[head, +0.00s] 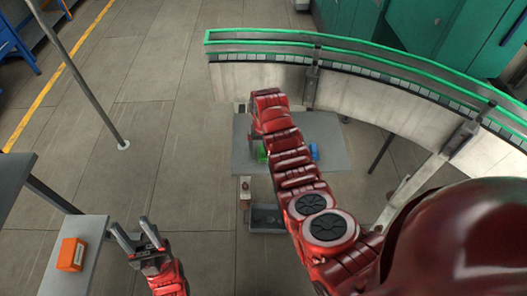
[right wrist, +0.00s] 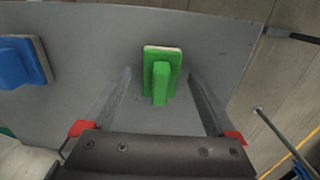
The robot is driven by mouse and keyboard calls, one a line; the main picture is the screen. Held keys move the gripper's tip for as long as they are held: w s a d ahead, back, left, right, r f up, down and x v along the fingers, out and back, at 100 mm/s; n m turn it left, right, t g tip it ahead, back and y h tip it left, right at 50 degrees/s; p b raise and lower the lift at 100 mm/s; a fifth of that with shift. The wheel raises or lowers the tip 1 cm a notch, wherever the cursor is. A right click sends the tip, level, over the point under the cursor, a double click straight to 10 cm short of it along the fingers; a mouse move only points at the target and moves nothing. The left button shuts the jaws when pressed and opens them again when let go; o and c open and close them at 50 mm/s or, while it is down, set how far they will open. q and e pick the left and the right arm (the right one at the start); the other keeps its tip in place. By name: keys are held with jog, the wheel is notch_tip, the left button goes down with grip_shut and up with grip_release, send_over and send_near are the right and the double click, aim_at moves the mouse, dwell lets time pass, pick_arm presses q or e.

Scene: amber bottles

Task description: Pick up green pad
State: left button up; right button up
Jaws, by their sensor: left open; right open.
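The green pad (right wrist: 162,62) has a raised green handle and a pale edge. It sits on the grey table (right wrist: 100,50) in the right wrist view. My right gripper (right wrist: 159,85) is open, with one finger on each side of the pad's handle in the picture. I cannot tell how far above the table the fingertips are. In the head view, a bit of the green pad (head: 261,153) shows left of my right arm, which hides my right gripper. My left gripper (head: 138,238) is open and empty at the lower left.
A blue pad (right wrist: 24,62) lies on the same table, left of the green one in the right wrist view. An orange box (head: 71,254) sits on a grey surface at the lower left. A curved wall with a green rail (head: 380,62) stands behind the table.

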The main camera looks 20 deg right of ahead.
grip_shut()
dwell(0.5)
jog(key=shift+w+r+b, duration=0.15)
jog(key=shift+r+b, duration=0.35)
jog(key=shift+r, duration=0.1)
jog(key=shift+s+a+r+b, duration=0.15)
jog(key=shift+r+b, duration=0.15)
jog(key=shift+r, duration=0.3)
jog(key=shift+s+r+b, duration=0.1)
jog(key=shift+r+b, duration=0.15)
jog(key=shift+r, duration=0.3)
jog(key=s+a+p, duration=0.1)
jog(key=s+r+p, duration=0.1)
jog(key=s, duration=0.1)
jog(key=shift+a+r, duration=0.1)
jog(key=shift+a, duration=0.3)
jog(key=s+a+p, duration=0.7)
jog(key=s, duration=0.3)
jog(key=shift+r+p, duration=0.15)
jog(key=shift+p, duration=0.15)
